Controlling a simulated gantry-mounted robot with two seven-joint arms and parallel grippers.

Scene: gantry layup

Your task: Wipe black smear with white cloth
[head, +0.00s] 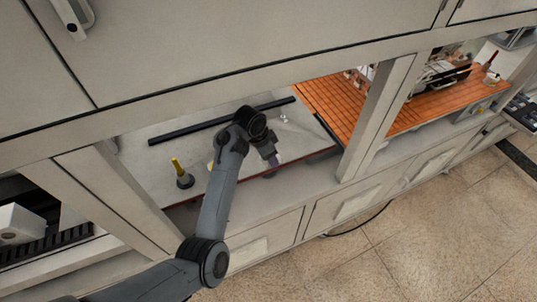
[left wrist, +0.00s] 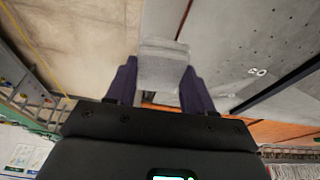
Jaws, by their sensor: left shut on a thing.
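My left gripper (head: 273,160) is over the front part of the grey worktop (head: 145,165) in the head view, with its arm coming up from the lower left. In the left wrist view, the two dark fingers of the left gripper (left wrist: 160,75) are shut on a white, folded-looking cloth (left wrist: 163,52), which sticks out beyond the fingertips. In the head view the cloth is mostly hidden and too small to make out. I cannot make out the black smear in either view. My right gripper is not in view.
A yellow-handled tool on a dark round base (head: 183,178) stands left of the arm. A long black bar (head: 185,132) lies along the back of the worktop. A slanted post (head: 375,118) stands at right, before an orange tiled surface (head: 345,105). A cabinet front overhangs above.

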